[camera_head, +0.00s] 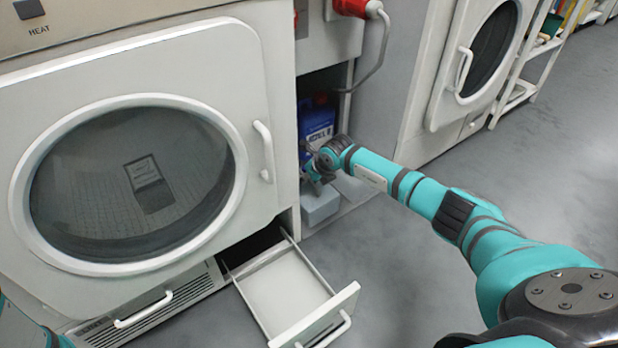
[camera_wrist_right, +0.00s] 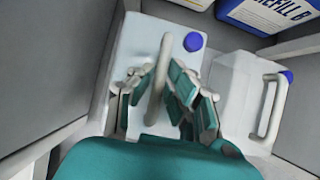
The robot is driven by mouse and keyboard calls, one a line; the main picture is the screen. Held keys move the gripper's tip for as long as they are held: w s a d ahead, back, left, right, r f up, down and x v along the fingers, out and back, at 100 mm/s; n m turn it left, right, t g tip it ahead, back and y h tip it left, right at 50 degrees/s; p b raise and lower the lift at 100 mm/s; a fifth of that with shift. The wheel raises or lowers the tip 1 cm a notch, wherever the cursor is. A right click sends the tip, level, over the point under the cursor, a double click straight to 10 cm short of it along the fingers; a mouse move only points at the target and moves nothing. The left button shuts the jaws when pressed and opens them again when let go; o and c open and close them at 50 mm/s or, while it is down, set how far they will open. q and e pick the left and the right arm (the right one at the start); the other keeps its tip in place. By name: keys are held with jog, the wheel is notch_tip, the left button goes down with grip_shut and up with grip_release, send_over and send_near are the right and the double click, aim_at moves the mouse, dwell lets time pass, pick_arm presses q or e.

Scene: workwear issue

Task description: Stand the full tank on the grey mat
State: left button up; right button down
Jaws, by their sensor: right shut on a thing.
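A white tank (camera_wrist_right: 135,45) with a blue cap and a raised handle stands below my right gripper (camera_wrist_right: 158,78) in the right wrist view. The gripper's fingers are shut on its handle. A second white tank (camera_wrist_right: 232,85) with its own handle and blue cap stands beside it on the right. The fill levels cannot be told. In the head view my right gripper (camera_head: 312,170) reaches into the narrow bay right of the big machine, above a pale tank (camera_head: 320,207). No grey mat can be made out. My left gripper is not in view.
Blue refill containers (camera_wrist_right: 270,14) stand behind the tanks; one shows in the head view (camera_head: 318,122). Bay walls (camera_wrist_right: 62,62) stand close on both sides. An open drawer (camera_head: 285,290) juts out at the front. The grey floor (camera_head: 400,290) to the right is clear.

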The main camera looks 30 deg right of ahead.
jog(key=shift+w, duration=0.1)
jog(key=c, duration=1.2)
grip_release()
jog(key=shift+c, duration=0.2)
jog(key=shift+s+f, duration=0.25)
jog(key=a+v, duration=0.1)
jog(key=v, duration=1.1)
jog(key=shift+w+d+r, duration=0.15)
jog(key=shift+d+r, duration=0.05)
jog(key=shift+d, duration=0.25)
